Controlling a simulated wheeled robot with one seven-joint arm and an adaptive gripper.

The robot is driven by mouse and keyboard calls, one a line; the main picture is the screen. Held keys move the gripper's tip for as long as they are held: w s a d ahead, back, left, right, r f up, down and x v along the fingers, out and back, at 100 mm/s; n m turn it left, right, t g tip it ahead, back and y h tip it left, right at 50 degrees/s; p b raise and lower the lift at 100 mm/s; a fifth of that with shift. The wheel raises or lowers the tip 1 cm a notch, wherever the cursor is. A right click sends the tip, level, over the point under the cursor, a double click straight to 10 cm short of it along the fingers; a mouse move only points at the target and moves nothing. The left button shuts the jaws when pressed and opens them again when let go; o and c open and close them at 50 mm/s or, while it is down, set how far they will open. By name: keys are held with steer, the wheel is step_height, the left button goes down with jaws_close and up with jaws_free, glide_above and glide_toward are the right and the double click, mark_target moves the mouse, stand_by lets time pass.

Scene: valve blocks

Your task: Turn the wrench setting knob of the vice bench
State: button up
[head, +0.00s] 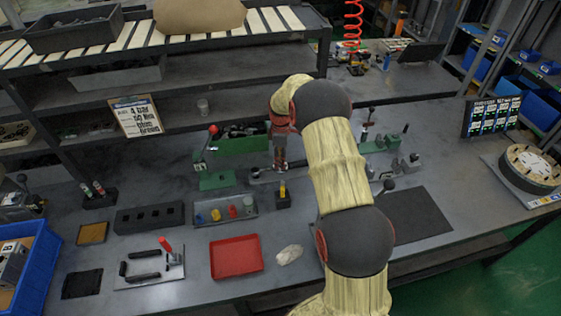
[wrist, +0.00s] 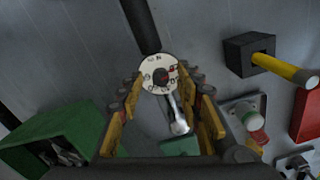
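The wrench setting knob (wrist: 158,73) shows in the wrist view as a round pale dial with dark markings and a small red and dark centre. A dark bar (wrist: 140,22) runs up from it and a shiny metal piece (wrist: 178,115) lies below it. My gripper (wrist: 163,88) is open, with its yellow-sided fingers on either side of the dial's lower part. I cannot tell whether they touch it. In the head view my gripper (head: 280,160) points down at the bench over the metal wrench (head: 262,174), and hides the knob there.
A green bin (head: 240,146) stands close behind my gripper. A black block (head: 283,202) holding a yellow-handled tool is just in front. A tray of coloured pieces (head: 252,211), a red tray (head: 236,256) and a white rag (head: 289,254) lie nearer. A shelf rack stands behind.

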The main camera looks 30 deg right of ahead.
steer(key=c, duration=0.3)
jaws_close()
stand_by(0.3)
